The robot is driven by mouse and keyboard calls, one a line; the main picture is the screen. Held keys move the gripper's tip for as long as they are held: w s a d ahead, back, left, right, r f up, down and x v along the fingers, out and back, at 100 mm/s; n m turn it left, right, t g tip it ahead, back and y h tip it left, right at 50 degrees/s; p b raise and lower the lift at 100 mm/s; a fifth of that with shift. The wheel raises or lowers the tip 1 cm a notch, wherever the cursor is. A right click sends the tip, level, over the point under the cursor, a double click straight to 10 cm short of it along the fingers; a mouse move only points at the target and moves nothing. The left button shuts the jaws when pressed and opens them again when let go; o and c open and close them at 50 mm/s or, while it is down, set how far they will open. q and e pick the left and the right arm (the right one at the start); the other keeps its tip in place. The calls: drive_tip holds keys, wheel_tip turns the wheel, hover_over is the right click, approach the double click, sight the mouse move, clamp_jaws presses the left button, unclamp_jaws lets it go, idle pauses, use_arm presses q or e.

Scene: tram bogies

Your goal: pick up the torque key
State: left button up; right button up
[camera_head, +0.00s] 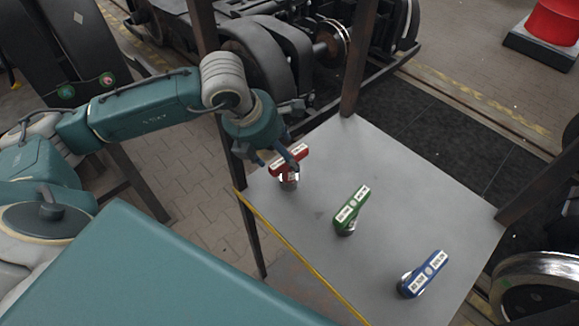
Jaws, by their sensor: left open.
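Three T-shaped keys with labelled handles stand on a grey table (395,185). The red key (291,158) is at the table's far left, the green key (351,208) is near the middle, and the blue key (422,274) is at the near right. The labels are too small to read, so I cannot tell which is the torque key. My left gripper (279,164) is open at the red key, with its fingers over the left part of the handle. I cannot tell whether they touch it. My right gripper is not in view.
Dark posts (359,58) rise at the table's corners, and a yellow strip (298,254) runs along its near left edge. Bogie wheels and frames (265,55) stand behind. A red object (552,22) is at the top right.

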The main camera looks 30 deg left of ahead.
sight(289, 171)
use_arm(q)
drive_tip(key=shift+x, duration=0.8)
drive_tip(key=p+x, duration=0.3)
drive_tip(key=x, duration=0.1)
drive_tip(key=shift+w+a, duration=0.2)
drive_tip(key=shift+w+f, duration=0.2)
drive_tip(key=shift+f, duration=0.3)
clamp_jaws()
